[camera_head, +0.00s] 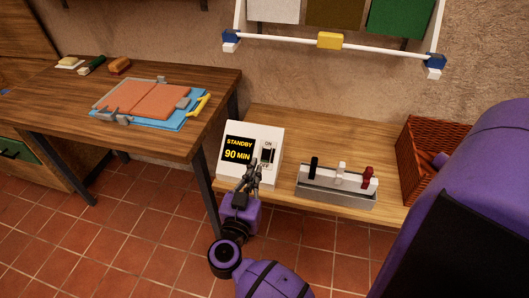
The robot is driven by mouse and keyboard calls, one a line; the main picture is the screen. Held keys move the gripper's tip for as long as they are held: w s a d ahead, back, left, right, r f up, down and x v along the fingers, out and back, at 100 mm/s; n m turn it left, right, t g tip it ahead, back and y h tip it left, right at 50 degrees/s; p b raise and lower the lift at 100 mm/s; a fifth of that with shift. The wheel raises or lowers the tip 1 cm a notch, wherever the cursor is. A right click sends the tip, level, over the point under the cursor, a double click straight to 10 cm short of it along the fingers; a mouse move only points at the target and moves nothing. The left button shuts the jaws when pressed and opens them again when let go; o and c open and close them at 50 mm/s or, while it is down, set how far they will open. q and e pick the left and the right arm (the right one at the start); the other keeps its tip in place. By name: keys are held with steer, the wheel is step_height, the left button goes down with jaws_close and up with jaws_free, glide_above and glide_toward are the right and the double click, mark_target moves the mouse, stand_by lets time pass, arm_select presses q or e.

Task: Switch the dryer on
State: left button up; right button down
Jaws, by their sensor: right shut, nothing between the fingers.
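The white control box (239,130) stands on the wooden bench, just right of the higher table. Its dark screen (239,150) reads "STANDBY 90 MIN" in yellow. A black rocker switch (267,155) sits on its right side, with "ON" printed above and lettering below, partly covered. My right gripper (254,165) is shut and empty, in front of the box just below and left of the switch. I cannot tell whether its tips touch the box. My left gripper is not in view.
A grey holder (336,190) with black, white and red handles stands right of the box. A wicker basket (419,150) is at the bench's right end. A white-framed rack (285,41) hangs above. The higher table (60,105) carries orange and blue sheets.

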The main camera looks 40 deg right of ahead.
glide_above(266, 154)
steer(key=v, duration=0.4)
steer(key=f, duration=0.1)
steer(key=d, duration=0.1)
steer(key=f, duration=0.1)
steer(key=shift+w+d+f, duration=0.3)
steer(key=shift+f, duration=0.05)
steer(key=shift+w+d+f, duration=0.1)
steer(key=shift+w, duration=0.05)
